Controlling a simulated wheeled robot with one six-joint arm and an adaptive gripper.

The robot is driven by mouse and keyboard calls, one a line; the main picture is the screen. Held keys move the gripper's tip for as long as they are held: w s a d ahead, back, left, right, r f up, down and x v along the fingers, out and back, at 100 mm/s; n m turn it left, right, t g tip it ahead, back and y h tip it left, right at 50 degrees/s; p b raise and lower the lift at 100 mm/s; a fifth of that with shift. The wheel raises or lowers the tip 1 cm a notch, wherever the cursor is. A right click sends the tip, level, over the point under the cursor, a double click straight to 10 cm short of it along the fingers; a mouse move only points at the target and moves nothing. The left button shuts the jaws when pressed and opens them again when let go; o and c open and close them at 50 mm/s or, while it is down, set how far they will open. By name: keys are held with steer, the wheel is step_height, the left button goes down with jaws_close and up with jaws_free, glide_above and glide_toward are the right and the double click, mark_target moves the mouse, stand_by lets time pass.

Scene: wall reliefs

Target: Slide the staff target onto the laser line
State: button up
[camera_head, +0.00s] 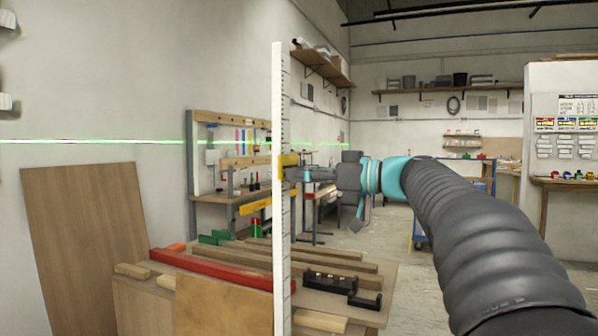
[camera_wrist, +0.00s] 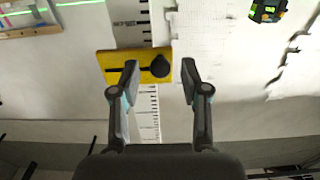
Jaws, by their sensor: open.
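The white graduated staff (camera_head: 281,230) stands upright; its black marks show in the wrist view (camera_wrist: 146,120). The yellow staff target (camera_head: 288,159) sits on it, a little below the level of the green laser line (camera_head: 90,141) on the wall. In the wrist view the target (camera_wrist: 112,60) is a yellow plate with a dark slot and a round black knob (camera_wrist: 161,67). My gripper (camera_wrist: 159,70) is open, with the knob between its fingertips. I cannot tell if either finger touches it. In the head view my gripper (camera_head: 296,174) is just right of the staff, at target height.
A workbench (camera_head: 340,312) with wood strips, a red bar (camera_head: 215,270) and a black block stands low around the staff. A wooden panel (camera_head: 85,245) leans on the left wall. A yellow-black device (camera_wrist: 267,11) shows top right in the wrist view. Open floor lies behind, at right.

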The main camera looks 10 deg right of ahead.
steer(key=shift+w+a, duration=0.3)
steer(key=shift+a, duration=0.15)
